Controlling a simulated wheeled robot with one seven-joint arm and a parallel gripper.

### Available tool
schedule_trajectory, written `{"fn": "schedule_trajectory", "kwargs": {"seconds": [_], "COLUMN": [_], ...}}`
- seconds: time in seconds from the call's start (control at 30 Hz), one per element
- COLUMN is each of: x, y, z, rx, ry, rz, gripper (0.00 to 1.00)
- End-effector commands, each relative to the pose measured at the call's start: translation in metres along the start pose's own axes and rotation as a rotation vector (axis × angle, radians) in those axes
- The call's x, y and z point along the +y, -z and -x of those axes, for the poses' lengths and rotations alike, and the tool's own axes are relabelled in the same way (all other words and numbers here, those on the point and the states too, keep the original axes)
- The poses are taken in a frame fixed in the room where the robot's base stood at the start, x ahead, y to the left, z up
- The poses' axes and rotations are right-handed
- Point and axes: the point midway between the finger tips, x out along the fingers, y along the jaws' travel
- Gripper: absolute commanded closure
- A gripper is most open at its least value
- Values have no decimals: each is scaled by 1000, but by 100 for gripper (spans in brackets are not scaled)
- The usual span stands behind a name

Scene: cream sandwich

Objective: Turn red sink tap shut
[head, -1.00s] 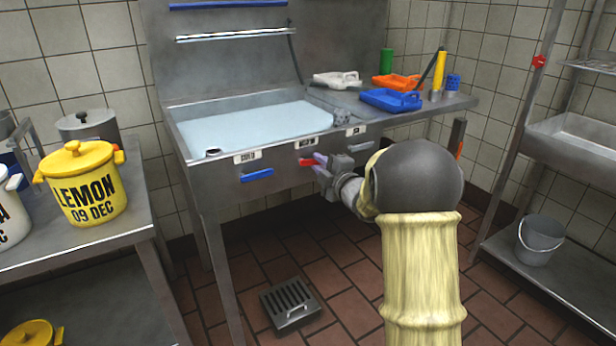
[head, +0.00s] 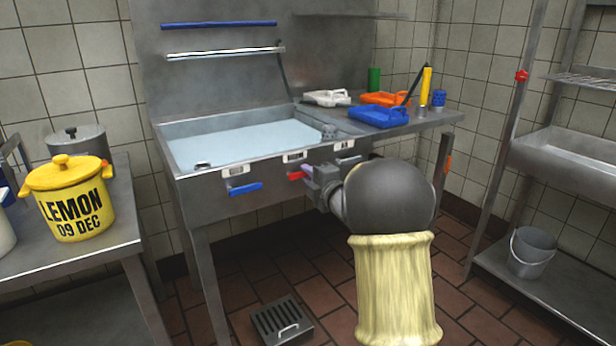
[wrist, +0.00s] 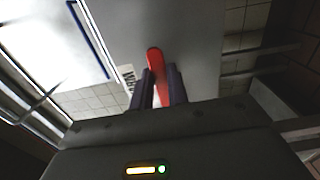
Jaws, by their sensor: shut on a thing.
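The red sink tap (head: 296,176) sticks out from the front panel of the steel sink (head: 200,205), right of the blue tap (head: 245,188). In the wrist view the red tap handle (wrist: 154,62) lies between the two dark fingers of my gripper (wrist: 160,85), its rounded tip showing beyond them. My gripper (head: 312,175) is shut on this handle. My arm hides part of the panel to the right in the head view. The sink basin (head: 245,145) is filled with pale blue water.
Blue (head: 378,116), orange (head: 386,98) and white (head: 327,97) trays lie on the sink's right ledge. A yellow LEMON pot (head: 68,205) stands on the left table. A floor drain (head: 281,320) lies below the sink. A bucket (head: 532,252) sits on the right shelf.

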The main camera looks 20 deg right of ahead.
Motion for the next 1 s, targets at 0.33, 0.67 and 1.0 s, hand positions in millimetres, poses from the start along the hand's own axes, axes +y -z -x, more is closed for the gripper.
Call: {"fn": "schedule_trajectory", "kwargs": {"seconds": [0.33, 0.67, 1.0], "x": [1, 2, 2], "y": [1, 0, 0], "z": [-1, 20, 85], "rx": [1, 0, -2], "ry": [-3, -1, -1], "rz": [1, 0, -1], "gripper": [62, 62, 62]}}
